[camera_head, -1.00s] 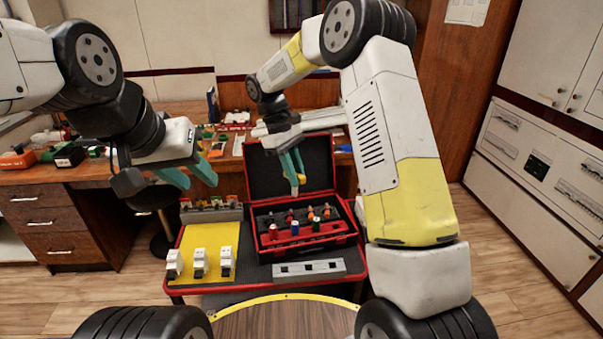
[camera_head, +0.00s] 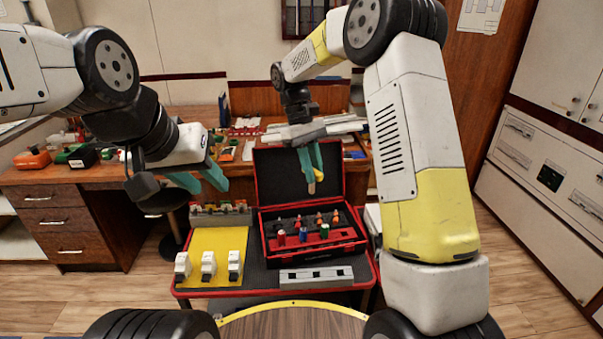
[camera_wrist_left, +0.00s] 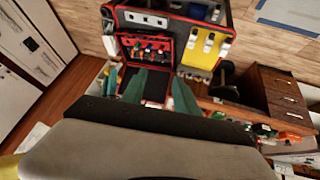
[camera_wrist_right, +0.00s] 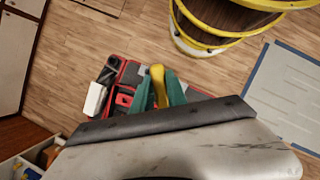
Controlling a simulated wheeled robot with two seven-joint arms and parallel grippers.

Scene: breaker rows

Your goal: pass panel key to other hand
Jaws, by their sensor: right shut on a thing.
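The panel key (camera_wrist_right: 158,84) is a yellow piece held between the teal fingers of my right gripper (camera_wrist_right: 163,92). In the head view a small yellow part of the key (camera_head: 319,175) shows at the fingertips of my right gripper (camera_head: 312,172), which hang above the open case; the rest is hidden by the fingers. My left gripper (camera_head: 200,182) is open and empty, to the left of the right one and with a clear gap between them. Its two teal fingers stand apart in the left wrist view (camera_wrist_left: 160,92).
A black case with red edges (camera_head: 340,246) holds several small coloured pieces, its lid raised behind. Three white breakers stand on a yellow mat (camera_head: 216,240) at left. A grey slotted rail (camera_head: 317,276) lies in front. A cluttered wooden bench (camera_head: 60,178) stands behind.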

